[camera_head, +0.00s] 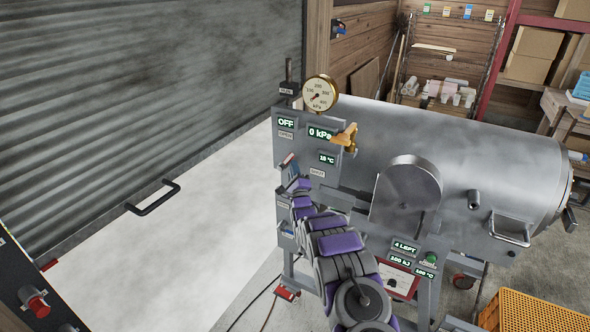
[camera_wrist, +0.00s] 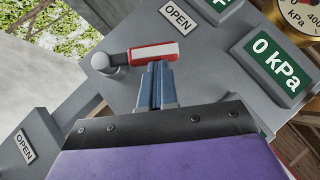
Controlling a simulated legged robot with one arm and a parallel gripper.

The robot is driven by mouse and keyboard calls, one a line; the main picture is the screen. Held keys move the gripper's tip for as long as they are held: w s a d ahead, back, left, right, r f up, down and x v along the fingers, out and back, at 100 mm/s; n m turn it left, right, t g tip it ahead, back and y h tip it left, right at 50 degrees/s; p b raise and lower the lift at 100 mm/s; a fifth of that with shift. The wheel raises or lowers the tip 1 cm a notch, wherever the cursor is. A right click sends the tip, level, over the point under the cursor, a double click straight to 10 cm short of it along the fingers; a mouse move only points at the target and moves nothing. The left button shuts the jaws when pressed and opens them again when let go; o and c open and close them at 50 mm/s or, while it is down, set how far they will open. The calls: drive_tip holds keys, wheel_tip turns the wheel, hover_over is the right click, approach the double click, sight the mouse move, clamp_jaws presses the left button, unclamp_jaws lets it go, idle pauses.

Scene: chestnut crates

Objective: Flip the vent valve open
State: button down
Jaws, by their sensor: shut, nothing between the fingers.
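A lever with a red-and-white grip (camera_wrist: 154,53), apparently the vent valve handle, sits on the grey panel in the wrist view. It extends rightward from a round grey pivot (camera_wrist: 104,63). A plate reading OPEN (camera_wrist: 179,15) is just above the grip. My gripper (camera_wrist: 158,68) has its blue fingers together and empty, with the tips at the lower edge of the grip; I cannot tell whether they touch. In the head view, my gripper (camera_head: 291,172) is at the left of the grey control panel (camera_head: 325,143), and the lever is small and partly hidden there.
A pressure gauge (camera_head: 320,93) and a display reading 0 kPa (camera_head: 320,133) are on the panel, with a brass valve (camera_head: 345,138) beside them. A large steel cylinder (camera_head: 455,155) lies to the right. An orange crate (camera_head: 535,312) stands at the lower right.

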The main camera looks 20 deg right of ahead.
sight(288, 156)
drive_tip(key=r+n+g+p, duration=0.1)
drive_tip(key=w+r+n+g+y+p, duration=0.1)
drive_tip(key=a+r+n+p, duration=0.1)
drive_tip(key=n, duration=0.1)
drive_tip(key=shift+w+g+y, duration=0.25)
drive_tip(key=shift+g+y, duration=0.15)
drive_tip(key=shift+w+a+r+n+g+y+p, duration=0.3)
drive_tip(key=shift+w+a+n+g+p, duration=0.3)
drive_tip(key=shift+n+g+p, duration=0.4)
drive_tip(key=shift+a, duration=0.1)
